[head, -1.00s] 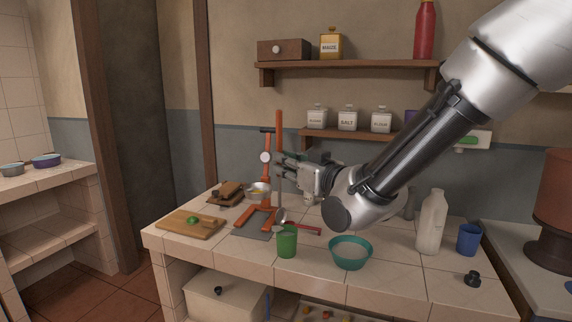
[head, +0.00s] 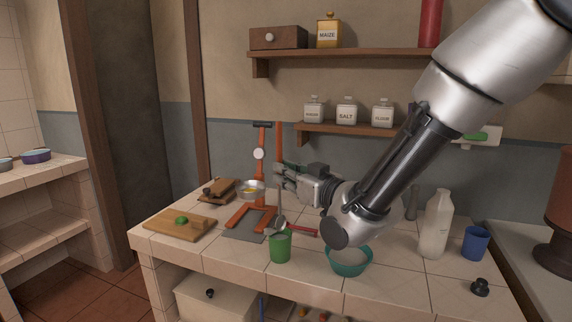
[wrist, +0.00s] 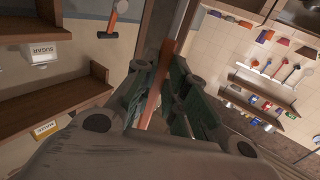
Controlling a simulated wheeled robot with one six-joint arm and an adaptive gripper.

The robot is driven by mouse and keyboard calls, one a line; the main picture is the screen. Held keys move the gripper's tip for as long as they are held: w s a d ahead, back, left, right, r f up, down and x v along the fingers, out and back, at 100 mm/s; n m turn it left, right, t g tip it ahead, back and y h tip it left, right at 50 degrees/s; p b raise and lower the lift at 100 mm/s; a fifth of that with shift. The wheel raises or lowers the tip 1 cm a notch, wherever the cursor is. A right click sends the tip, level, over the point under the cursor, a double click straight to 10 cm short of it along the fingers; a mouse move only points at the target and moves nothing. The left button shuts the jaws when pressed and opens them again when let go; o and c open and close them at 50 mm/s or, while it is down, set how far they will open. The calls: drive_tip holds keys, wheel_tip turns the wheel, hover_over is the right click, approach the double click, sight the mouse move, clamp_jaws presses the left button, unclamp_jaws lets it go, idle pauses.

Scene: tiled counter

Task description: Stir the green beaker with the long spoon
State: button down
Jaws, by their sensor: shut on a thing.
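The long spoon has an orange-brown handle (head: 278,142) and a grey lower shaft ending in a bowl (head: 280,222). It hangs roughly upright in my gripper (head: 283,177), which is shut on it. In the wrist view its handle (wrist: 166,75) runs between the fingers of my gripper (wrist: 160,88). The green beaker (head: 280,248) stands upright near the front of the counter. The spoon's bowl shows just above the beaker's rim; I cannot tell whether it is over the opening or behind it. The beaker's inside is hidden.
A teal bowl (head: 348,262) stands right of the beaker. An orange stand (head: 261,165) and a pan (head: 251,187) are behind it. A cutting board (head: 181,224) lies left. A white bottle (head: 435,226) and blue cup (head: 475,243) stand right.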

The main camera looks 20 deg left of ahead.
sight(280, 199)
drive_tip(key=shift+f, duration=3.85)
